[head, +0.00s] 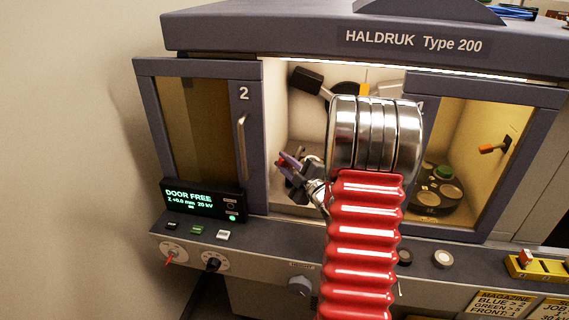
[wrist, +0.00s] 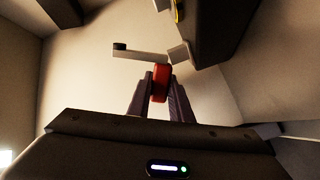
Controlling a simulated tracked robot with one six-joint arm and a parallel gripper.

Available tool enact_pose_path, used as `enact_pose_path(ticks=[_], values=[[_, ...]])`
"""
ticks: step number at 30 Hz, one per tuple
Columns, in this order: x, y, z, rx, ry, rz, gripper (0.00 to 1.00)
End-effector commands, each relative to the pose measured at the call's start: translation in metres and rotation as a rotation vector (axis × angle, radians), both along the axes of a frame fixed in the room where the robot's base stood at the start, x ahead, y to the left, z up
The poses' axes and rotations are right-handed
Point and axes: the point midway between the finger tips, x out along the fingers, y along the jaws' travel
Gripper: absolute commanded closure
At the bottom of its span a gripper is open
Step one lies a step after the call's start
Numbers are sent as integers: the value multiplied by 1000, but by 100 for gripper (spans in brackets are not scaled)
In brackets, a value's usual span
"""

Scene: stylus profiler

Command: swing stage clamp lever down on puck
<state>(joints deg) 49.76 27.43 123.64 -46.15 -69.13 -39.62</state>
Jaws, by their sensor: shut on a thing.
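My gripper (head: 290,160) is inside the lit chamber (head: 300,123) behind the open middle doorway, at the left of my red bellows arm. In the wrist view my gripper (wrist: 160,90) is shut on a red grip (wrist: 161,82), which appears to be the clamp lever's handle. A pale bar (wrist: 141,56) with a black end (wrist: 119,47) crosses just beyond the grip; whether they are joined I cannot tell. My arm hides much of the chamber in the head view. I cannot make out the stage or the puck under the lever.
Door 2 (head: 243,150) stands left of the opening. A black block (head: 306,80) hangs in the chamber above my gripper. In the wrist view a dark body (wrist: 212,30) is close at upper right. The right window shows a carousel with a green puck (head: 443,172) and an orange-handled lever (head: 490,148).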

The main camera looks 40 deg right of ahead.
Motion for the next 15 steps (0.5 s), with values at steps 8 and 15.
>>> enact_pose_path(ticks=[8, 15], values=[[0, 1, -1, 20, 2, 3, 100], [0, 0, 1, 104, -8, 3, 100]])
